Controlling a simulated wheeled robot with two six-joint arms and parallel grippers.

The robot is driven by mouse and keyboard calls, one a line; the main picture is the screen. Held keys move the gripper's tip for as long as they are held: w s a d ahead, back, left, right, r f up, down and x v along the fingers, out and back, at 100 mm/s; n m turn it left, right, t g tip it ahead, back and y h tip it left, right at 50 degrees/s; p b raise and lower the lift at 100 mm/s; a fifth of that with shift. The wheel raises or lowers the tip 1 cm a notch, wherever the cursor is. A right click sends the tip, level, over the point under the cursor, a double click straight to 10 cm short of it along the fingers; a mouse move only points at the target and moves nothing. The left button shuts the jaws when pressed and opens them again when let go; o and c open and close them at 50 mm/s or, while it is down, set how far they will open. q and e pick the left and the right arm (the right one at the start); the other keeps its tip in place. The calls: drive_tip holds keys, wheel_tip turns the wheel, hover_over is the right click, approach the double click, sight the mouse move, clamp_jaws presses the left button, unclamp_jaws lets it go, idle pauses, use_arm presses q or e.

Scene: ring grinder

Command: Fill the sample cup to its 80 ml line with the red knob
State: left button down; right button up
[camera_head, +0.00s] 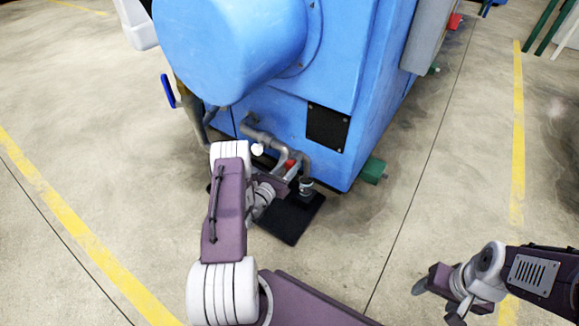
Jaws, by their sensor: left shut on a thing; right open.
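The red knob (290,163) shows as a small red spot on the grey pipework low on the blue machine. My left gripper (284,174) is shut on it, with its fingers partly hidden by the wrist. The sample cup (306,186) is small and grey and stands below the end of the bent outlet pipe, just right of my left gripper. Its 80 ml line and its liquid level are too small to tell. My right gripper (438,302) is open and empty over the floor at the lower right.
The blue grinder (370,60) fills the upper middle. A black mat (292,222) lies in front of its base. A blue lever handle (168,91) sticks out at its left. A green foot (374,170) is at its right corner.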

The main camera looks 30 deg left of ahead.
use_arm(q)
drive_tip(key=shift+r+m+p, duration=0.1)
drive_tip(key=shift+m+p, duration=0.8)
drive_tip(key=shift+m, duration=0.2)
drive_tip(key=m+p, duration=0.2)
drive_tip(key=m, duration=0.1)
drive_tip(key=shift+m, duration=0.4)
drive_tip(key=m+p, duration=0.2)
drive_tip(key=m, duration=0.2)
drive_tip(key=shift+p, duration=0.3)
drive_tip(key=shift+m+p, duration=0.7)
drive_tip(key=shift+m, duration=0.8)
drive_tip(key=shift+f, duration=0.2)
drive_tip(key=c, duration=1.2)
unclamp_jaws()
drive_tip(key=shift+o, duration=0.2)
drive_tip(key=shift+s, duration=0.1)
